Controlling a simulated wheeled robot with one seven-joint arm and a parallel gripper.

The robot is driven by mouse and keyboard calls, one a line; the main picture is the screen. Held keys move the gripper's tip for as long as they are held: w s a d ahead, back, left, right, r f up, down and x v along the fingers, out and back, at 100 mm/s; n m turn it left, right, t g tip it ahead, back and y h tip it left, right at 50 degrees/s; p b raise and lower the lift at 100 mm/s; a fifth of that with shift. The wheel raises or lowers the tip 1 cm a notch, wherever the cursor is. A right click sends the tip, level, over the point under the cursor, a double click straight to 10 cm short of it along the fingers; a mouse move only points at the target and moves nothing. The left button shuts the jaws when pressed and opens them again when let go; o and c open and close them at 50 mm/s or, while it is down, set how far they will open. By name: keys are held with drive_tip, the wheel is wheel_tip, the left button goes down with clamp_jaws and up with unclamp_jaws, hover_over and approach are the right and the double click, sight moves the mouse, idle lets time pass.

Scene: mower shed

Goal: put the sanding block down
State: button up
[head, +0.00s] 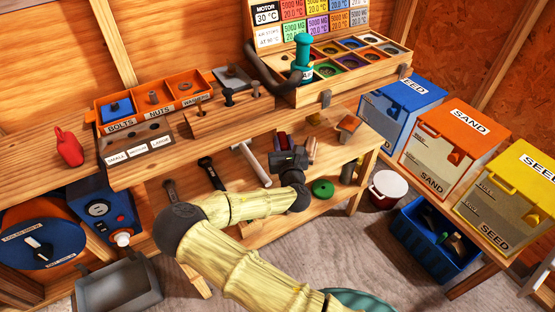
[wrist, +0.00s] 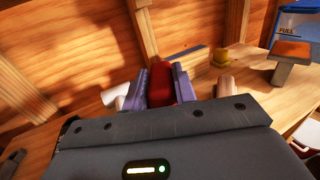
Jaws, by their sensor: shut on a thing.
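The red block (head: 281,142) is a small patch beside my gripper in the head view. I cannot tell whether it touches the wood below.
A green disc (head: 322,188) lies nearer the front edge. Bins (head: 450,145) stand at right.

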drive_tip(key=shift+f, duration=1.45)
drive_tip(key=shift+b, duration=0.3)
drive_tip(key=shift+f+b, duration=0.75)
drive_tip(key=shift+f, duration=1.75)
drive_tip(key=shift+f, duration=0.15)
drive_tip(key=o, duration=1)
